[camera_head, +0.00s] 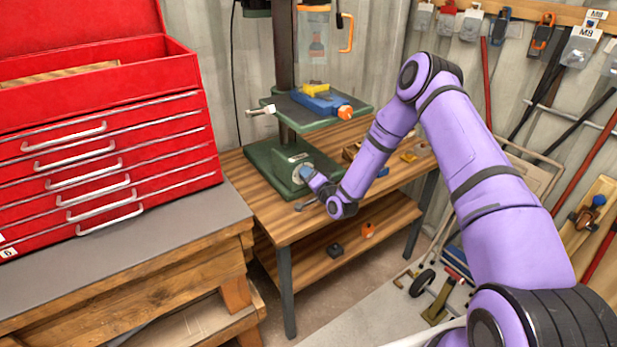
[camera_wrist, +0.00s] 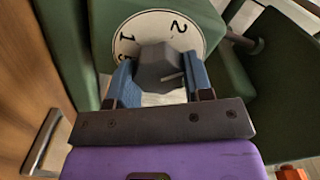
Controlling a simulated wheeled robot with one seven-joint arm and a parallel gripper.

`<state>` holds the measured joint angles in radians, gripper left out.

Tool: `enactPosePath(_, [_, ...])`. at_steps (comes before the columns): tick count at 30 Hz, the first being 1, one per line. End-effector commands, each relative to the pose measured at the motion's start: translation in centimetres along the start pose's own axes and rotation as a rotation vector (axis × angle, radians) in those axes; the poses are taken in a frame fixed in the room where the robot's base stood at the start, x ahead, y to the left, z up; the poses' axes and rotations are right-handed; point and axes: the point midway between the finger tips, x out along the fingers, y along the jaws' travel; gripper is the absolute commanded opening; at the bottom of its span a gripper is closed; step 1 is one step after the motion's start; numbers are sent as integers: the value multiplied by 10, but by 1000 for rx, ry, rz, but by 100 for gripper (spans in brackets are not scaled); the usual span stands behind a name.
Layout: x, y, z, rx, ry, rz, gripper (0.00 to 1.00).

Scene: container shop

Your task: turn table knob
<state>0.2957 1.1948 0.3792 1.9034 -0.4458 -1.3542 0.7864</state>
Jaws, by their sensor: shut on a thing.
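The table knob (camera_wrist: 162,66) is a grey faceted knob in front of a white dial with black numerals (camera_wrist: 140,25), on a green housing. In the wrist view the blue fingers of my gripper (camera_wrist: 160,84) sit on either side of the knob and are shut on it. A "1" and a "2" show on the dial; its lower part is hidden by the knob and fingers. In the head view my gripper (camera_head: 309,177) is at the dial (camera_head: 301,173) on the green base of the drill press (camera_head: 268,160); the knob itself is hidden there.
The drill press stands on a wooden workbench (camera_head: 240,178). Its work table (camera_head: 345,101), with a blue vise (camera_head: 318,102), is above my gripper. A red tool chest (camera_head: 110,150) stands to the left. Small parts lie on the bench's lower shelf (camera_head: 300,258).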

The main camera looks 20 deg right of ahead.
Motion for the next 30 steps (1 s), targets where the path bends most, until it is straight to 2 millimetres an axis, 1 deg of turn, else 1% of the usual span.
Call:
enactPosePath(9, [0, 3, -1, 302, 3, 2, 23])
enactPosePath(18, [-1, 4, 0, 562, 3, 2, 23])
enactPosePath(24, [0, 4, 1, 691, 2, 2, 23])
enactPosePath(30, [0, 4, 1, 771, 1, 1, 23])
